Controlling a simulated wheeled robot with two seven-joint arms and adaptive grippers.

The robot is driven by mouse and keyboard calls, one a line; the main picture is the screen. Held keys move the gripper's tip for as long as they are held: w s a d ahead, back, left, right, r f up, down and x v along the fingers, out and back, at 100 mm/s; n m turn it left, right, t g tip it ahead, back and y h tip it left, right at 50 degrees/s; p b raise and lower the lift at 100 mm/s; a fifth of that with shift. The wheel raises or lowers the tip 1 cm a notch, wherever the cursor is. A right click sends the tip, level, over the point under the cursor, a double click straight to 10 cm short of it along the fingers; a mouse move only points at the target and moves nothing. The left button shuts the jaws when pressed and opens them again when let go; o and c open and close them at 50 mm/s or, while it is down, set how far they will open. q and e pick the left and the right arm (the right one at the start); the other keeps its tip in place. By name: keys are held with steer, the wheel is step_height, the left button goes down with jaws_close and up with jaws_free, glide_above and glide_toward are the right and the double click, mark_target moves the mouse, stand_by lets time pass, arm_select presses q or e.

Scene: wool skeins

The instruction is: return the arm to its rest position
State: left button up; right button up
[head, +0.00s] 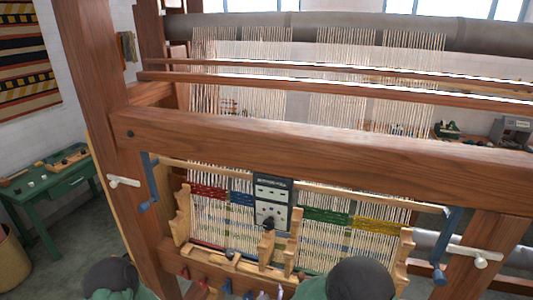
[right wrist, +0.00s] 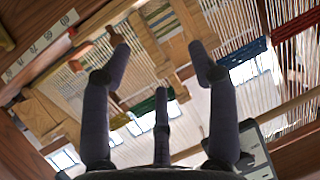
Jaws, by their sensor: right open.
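My right gripper (right wrist: 160,72) shows in the right wrist view with its dark fingers spread apart and nothing between them. Behind the fingers are pale warp threads, a green band (right wrist: 142,108), a blue band (right wrist: 243,52) and a red band (right wrist: 296,22). In the head view, only dark rounded parts of my arms show at the bottom edge, below the loom; neither gripper can be seen there. My left gripper is in neither view.
A large wooden loom beam (head: 330,155) crosses the head view. Below it are red (head: 208,191), blue (head: 241,199), green (head: 325,215) and yellow (head: 376,225) bands, a grey box (head: 271,203) and notched wooden uprights (head: 183,213). A green table (head: 55,190) stands left.

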steer(key=s+d+f+g+y+b, duration=0.1)
steer(key=s+d+f+g+b, duration=0.1)
steer(key=s+f, duration=0.35)
steer(key=s+d+f+g+y+b, duration=0.1)
steer(key=s+d+f+g, duration=0.1)
steer(key=f, duration=0.6)
steer(key=s+d+f+g+y+b, duration=0.1)
steer(key=s+d+f+g+b, duration=0.15)
steer(key=f, duration=0.45)
steer(key=s+f+g+y+b, duration=0.1)
steer(key=s+f+g, duration=0.1)
steer(key=s+f, duration=0.2)
steer(key=s+d+f+m+g+b, duration=0.1)
steer(key=s+f+g, duration=0.2)
steer(key=s, duration=0.8)
steer(key=shift+s+d+f+y+b, duration=0.2)
steer(key=shift+f+y+b, duration=0.2)
steer(key=shift+f, duration=0.2)
steer(key=shift+g, duration=0.25)
